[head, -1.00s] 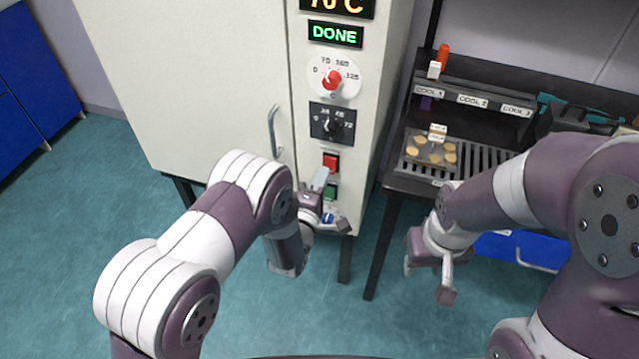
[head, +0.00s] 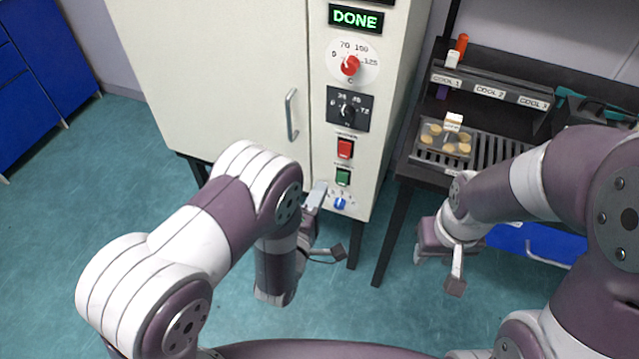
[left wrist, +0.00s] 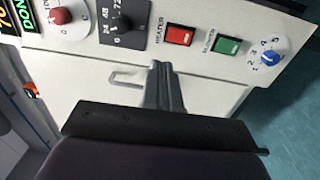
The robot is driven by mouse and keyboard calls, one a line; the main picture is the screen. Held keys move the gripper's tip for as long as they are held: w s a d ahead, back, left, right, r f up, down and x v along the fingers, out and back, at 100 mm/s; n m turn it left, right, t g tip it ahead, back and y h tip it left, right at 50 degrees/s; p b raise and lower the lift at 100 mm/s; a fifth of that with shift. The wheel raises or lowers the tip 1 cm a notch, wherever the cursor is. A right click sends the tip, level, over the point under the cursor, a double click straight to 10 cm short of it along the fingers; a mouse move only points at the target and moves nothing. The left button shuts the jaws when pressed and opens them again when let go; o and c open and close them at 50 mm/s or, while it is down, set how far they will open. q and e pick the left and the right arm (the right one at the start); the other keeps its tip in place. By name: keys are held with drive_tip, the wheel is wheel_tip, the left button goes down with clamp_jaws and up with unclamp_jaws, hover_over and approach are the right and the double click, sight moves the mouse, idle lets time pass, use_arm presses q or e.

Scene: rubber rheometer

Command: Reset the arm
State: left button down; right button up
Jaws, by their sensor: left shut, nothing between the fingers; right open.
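My left gripper (head: 318,196) is in front of the lower part of the oven's control panel, left of the green button and the blue knob. Its closed fingers show in the left wrist view (left wrist: 163,88) against the pale oven front, with nothing between them. I cannot tell whether they touch the panel. My right gripper (head: 448,262) hangs open and empty over the floor, in front of the dark bench.
The oven (head: 225,80) has a shut door with a handle (head: 291,115), a DONE display (head: 355,18), a red button (head: 345,149), a green button (head: 343,177) and a blue knob (head: 340,203). A tray of tan discs (head: 445,140) lies on the bench rack.

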use_arm(q)
drive_tip(key=s+a+f+m+g+y, duration=0.2)
drive_tip(key=s+f+m+g, duration=0.2)
drive_tip(key=f+m+g, duration=0.55)
drive_tip(key=s+a+r+m+g+y, duration=0.25)
drive_tip(key=s+a+m+g, duration=0.3)
drive_tip(key=s, duration=0.35)
drive_tip(key=s+a+r+m+g+y, duration=0.1)
drive_tip(key=s+a+r+g, duration=0.3)
drive_tip(key=r, duration=0.3)
drive_tip(key=w+a+r+t+p, duration=0.1)
drive_tip(key=a+r+p, duration=0.1)
drive_tip(key=r+p, duration=0.4)
drive_tip(key=w+a+r+n+t+p, duration=0.1)
drive_tip(key=a+r+t+p, duration=0.1)
drive_tip(key=r+p, duration=0.4)
wheel_tip(320, 180, up, 4)
drive_tip(key=shift+w+f, duration=0.2)
drive_tip(key=shift+w, duration=0.1)
